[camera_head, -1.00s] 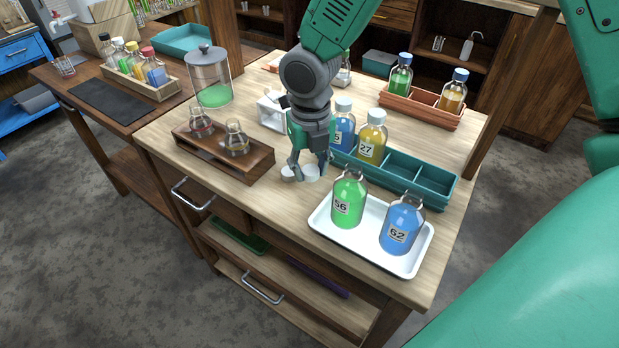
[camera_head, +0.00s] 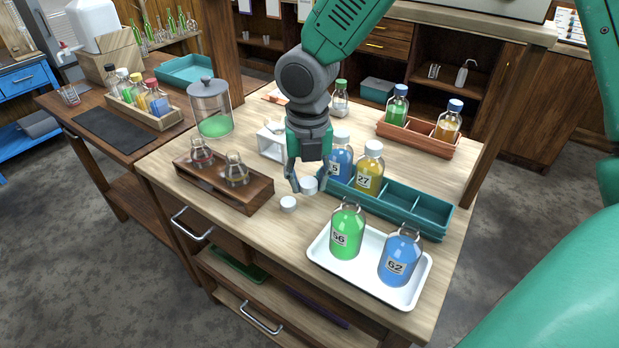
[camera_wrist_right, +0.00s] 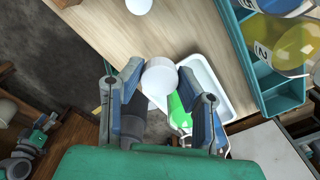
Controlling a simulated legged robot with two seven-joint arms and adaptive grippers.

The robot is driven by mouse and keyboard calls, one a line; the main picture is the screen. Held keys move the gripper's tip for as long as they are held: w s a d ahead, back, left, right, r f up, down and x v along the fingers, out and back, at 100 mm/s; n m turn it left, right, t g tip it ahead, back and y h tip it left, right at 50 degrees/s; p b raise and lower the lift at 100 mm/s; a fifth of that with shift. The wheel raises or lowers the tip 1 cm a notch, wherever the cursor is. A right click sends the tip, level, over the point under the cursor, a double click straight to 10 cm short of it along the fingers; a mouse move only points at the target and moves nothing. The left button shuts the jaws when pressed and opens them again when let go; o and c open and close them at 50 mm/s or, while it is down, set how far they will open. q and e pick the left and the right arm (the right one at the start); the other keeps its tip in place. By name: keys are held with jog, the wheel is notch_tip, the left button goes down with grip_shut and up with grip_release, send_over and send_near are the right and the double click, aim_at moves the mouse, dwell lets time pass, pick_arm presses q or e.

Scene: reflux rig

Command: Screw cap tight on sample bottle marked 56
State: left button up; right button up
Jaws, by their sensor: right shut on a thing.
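The sample bottle marked 56 (camera_head: 346,238) holds green liquid and stands upright, uncapped, at the left of a white tray (camera_head: 372,282). It shows partly in the wrist view (camera_wrist_right: 179,112), behind a finger. My right gripper (camera_head: 308,184) is shut on a white cap (camera_head: 310,186), held a little above the table behind and left of the bottle. The held cap (camera_wrist_right: 160,76) sits between the fingertips in the wrist view. A second white cap (camera_head: 288,204) lies on the wooden table. My left gripper is not in view.
An uncapped blue bottle marked 62 (camera_head: 399,259) shares the tray. A teal rack (camera_head: 405,205) with capped bottles stands behind it. A wooden flask rack (camera_head: 245,197) is at left.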

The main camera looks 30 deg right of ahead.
jog(key=m, duration=0.5)
jog(key=a+m, duration=0.1)
jog(key=m, duration=0.1)
jog(key=shift+f, duration=0.15)
jog(key=m, duration=0.7)
jog(key=shift+a+f+m, duration=0.15)
jog(key=shift+a+m, duration=0.25)
jog(key=m, duration=0.5)
jog(key=a+m, duration=0.1)
jog(key=m, duration=0.4)
jog(key=a+m, duration=0.1)
jog(key=m, duration=0.4)
jog(key=shift+s+f+m, duration=0.2)
jog(key=shift+f+m, duration=0.1)
jog(key=shift+m, duration=0.1)
